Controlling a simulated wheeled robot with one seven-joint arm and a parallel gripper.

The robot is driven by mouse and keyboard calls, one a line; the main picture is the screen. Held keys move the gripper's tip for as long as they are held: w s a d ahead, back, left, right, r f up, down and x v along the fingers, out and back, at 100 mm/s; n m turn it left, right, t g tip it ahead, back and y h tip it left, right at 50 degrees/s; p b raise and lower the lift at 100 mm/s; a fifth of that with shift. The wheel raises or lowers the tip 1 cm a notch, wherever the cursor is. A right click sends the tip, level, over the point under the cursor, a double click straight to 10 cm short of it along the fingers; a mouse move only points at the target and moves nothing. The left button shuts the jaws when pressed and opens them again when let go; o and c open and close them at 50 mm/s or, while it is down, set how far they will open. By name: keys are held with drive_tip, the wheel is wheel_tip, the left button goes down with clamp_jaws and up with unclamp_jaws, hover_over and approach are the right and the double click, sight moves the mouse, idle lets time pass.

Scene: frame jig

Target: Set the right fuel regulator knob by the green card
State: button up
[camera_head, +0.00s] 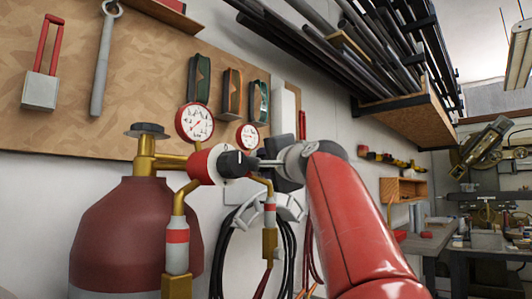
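The fuel regulator (203,165), red and white on brass fittings, is on the dark red cylinder (137,232). Its black knob (234,163) faces right and bears a small white mark. My gripper (262,163) comes in from the right, with its thin fingertips at or very near the knob. I cannot tell whether they touch it or how far apart they are. My red arm fills the lower right middle. Two round red-rimmed gauges, a large one (195,122) and a small one (248,137), stand above the regulator. I cannot make out a green card.
A brown board (60,115) with hanging tools and small holders is on the wall behind. Hoses (288,255) hang below the knob. A rack of dark pipes (400,108) juts out at the upper right. A workbench (440,238) stands at the far right.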

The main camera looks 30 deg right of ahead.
drive_tip(key=shift+r+m+g+p, duration=0.1)
drive_tip(key=shift+m+g+p, duration=0.4)
drive_tip(key=shift+m+p, duration=0.65)
drive_tip(key=shift+m, duration=0.25)
drive_tip(key=o, duration=1)
drive_tip(key=s+b, duration=0.1)
drive_tip(key=s, duration=0.3)
drive_tip(key=s+b, duration=0.1)
drive_tip(key=s, duration=0.2)
drive_tip(key=shift+s+a+f+b, duration=0.2)
drive_tip(key=shift+s+b, duration=0.2)
